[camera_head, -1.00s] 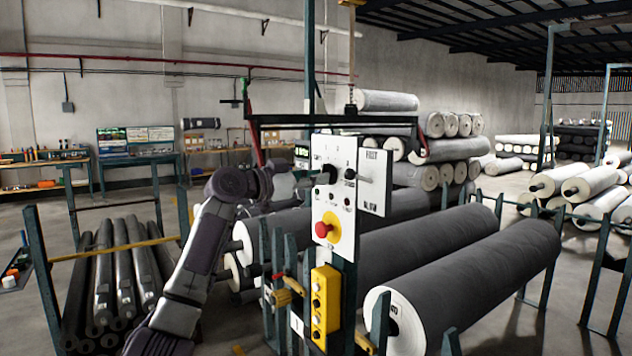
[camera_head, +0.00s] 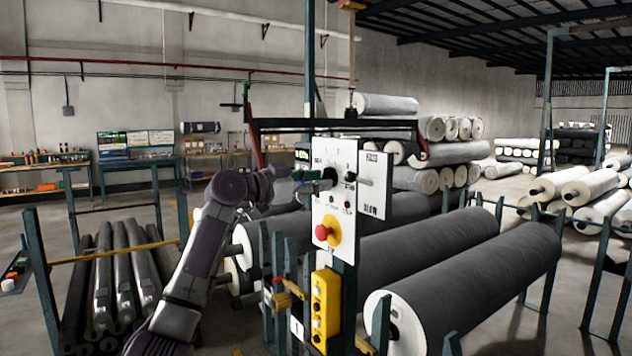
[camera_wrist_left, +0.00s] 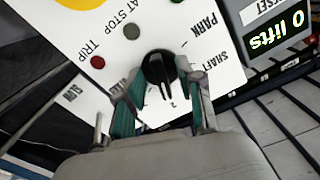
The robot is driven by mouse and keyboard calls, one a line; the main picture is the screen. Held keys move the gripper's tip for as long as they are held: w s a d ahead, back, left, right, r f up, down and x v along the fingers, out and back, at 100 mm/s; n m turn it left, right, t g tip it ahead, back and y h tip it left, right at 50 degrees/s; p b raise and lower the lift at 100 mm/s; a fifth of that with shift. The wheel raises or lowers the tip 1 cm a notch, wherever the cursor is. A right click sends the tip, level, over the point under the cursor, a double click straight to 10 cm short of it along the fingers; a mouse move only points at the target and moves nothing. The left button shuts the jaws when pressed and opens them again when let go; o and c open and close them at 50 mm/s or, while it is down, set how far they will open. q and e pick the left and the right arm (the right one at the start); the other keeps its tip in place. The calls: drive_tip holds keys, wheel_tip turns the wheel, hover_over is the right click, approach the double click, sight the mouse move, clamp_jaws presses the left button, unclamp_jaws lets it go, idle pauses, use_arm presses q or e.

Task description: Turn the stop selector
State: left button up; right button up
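The stop selector is a black round knob (camera_wrist_left: 160,72) on a white control panel (camera_wrist_left: 125,35) in the left wrist view. Its bar points toward the "2" mark, with SHAFT and PARK printed beside it. My left gripper (camera_wrist_left: 161,88) is open, with one finger on each side of the knob; I cannot tell whether the pads touch it. In the head view my left gripper (camera_head: 313,182) reaches the panel (camera_head: 335,205) from the left, at the knob (camera_head: 328,178), which it partly covers. My right gripper is not in view.
Below the knob a red mushroom button (camera_head: 323,232) sits on a yellow plate. A yellow button box (camera_head: 325,308) hangs below. Grey rolls (camera_head: 470,275) lie on the right, dark rolls (camera_head: 115,275) on the left.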

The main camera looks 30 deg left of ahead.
use_arm(q)
drive_tip(key=v, duration=1.2)
drive_tip(key=shift+a, duration=0.1)
